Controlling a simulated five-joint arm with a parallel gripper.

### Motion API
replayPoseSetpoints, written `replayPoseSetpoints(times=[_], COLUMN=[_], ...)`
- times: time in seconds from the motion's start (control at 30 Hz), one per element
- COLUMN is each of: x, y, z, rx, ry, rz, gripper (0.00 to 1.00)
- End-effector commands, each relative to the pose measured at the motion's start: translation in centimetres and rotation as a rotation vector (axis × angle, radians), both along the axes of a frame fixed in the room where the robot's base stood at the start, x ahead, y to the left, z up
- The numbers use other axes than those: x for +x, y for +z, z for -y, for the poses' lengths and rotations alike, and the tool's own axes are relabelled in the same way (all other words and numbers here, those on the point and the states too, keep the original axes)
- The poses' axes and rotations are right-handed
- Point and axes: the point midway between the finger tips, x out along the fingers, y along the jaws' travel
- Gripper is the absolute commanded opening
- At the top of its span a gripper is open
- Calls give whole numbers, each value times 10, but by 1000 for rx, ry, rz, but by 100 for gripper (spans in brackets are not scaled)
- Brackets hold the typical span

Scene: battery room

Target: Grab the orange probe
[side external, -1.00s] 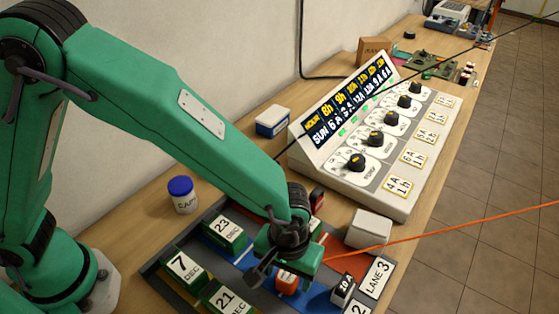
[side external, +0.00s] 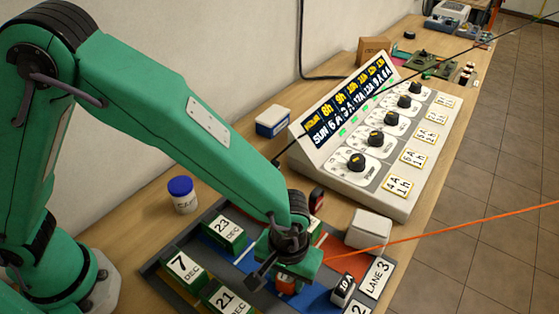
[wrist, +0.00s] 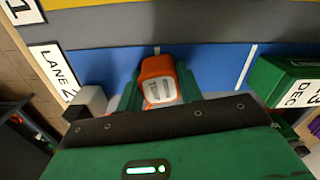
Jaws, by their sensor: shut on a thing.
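The orange probe (wrist: 158,82) is a small orange block with a pale face, seen in the wrist view between the two green fingers of my gripper (wrist: 160,92). In the side external view the probe (side external: 286,284) shows below my gripper (side external: 284,270), partly hidden by it. The fingers are shut on the probe, which is over the blue lane of the tray. An orange cable (side external: 440,228) runs from near my gripper to the right edge of the picture.
The tray (side external: 152,272) holds green blocks marked 23 DEC (side external: 224,230), 7 DEC (side external: 184,268) and 21 DEC (side external: 226,297). A black 10 A block (side external: 343,290) and a white box (side external: 369,228) stand to the right. A sloped panel with knobs (side external: 375,140) is behind.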

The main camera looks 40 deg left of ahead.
Motion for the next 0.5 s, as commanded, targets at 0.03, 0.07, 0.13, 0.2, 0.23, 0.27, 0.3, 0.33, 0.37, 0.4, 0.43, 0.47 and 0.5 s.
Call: replayPoseSetpoints(times=[0.03,0.07,0.13,0.2,0.23,0.27,0.3,0.33,0.37,0.4,0.43,0.47,0.5], x=[0,0,0,0,0,0,0,0,0,1,1,1,1], y=[0,0,0,1,1,2,3,4,6,8,11,13,17], z=[0,0,0,0,0,0,0,0,0,1,1,1,1], rx=[-1,-1,-1,-1,-1,-1,-1,-1,-2,-3,-3,-3,-3], ry=[0,0,0,0,0,0,0,0,0,0,0,0,0], rz=[0,0,0,0,0,1,1,1,1,3,3,3,3], gripper=[13,13,13,13,13,13,13,13,13,13,13,13,13])
